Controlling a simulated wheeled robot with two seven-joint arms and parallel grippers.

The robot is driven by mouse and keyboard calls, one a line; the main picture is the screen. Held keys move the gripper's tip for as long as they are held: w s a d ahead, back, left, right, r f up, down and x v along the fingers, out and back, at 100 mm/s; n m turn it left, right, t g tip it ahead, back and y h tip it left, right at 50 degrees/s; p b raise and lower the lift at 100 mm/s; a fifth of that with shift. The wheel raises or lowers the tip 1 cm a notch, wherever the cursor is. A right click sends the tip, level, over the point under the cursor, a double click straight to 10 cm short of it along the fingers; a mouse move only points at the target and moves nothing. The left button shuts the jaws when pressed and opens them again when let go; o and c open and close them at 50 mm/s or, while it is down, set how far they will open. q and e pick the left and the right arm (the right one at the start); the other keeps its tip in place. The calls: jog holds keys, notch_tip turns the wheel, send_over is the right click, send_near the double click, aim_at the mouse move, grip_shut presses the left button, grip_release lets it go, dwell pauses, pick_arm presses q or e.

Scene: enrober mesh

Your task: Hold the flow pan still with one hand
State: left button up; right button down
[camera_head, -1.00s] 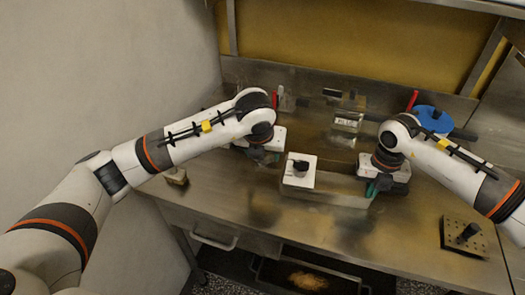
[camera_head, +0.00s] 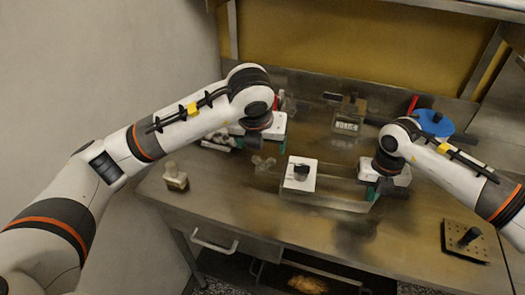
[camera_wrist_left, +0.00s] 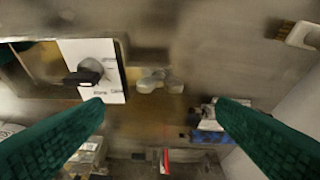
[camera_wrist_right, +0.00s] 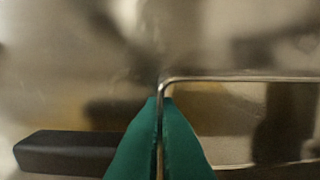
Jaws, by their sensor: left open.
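The flow pan, a shallow metal pan (camera_head: 335,203), sits mid-table with a white panel and black knob (camera_head: 299,173) at its left end. My right gripper (camera_head: 373,190) is at the pan's right end. In the right wrist view its green fingers (camera_wrist_right: 159,108) are closed with the thin metal rim (camera_wrist_right: 235,79) between them. My left gripper (camera_wrist_left: 160,101) is open and empty, above the table to the left of the panel. The knob panel (camera_wrist_left: 95,70) also shows in the left wrist view.
A small pale bottle-like item (camera_head: 175,178) stands at the table's left edge. A small clear item (camera_head: 263,163) lies left of the panel. A labelled box (camera_head: 347,126) and a blue round item (camera_head: 436,122) are at the back. A perforated plate (camera_head: 466,240) lies at the front right.

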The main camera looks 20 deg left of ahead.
pick_arm(q)
jog(key=shift+v, duration=2.4)
pick_arm(e)
jog(key=c, duration=1.6)
grip_release()
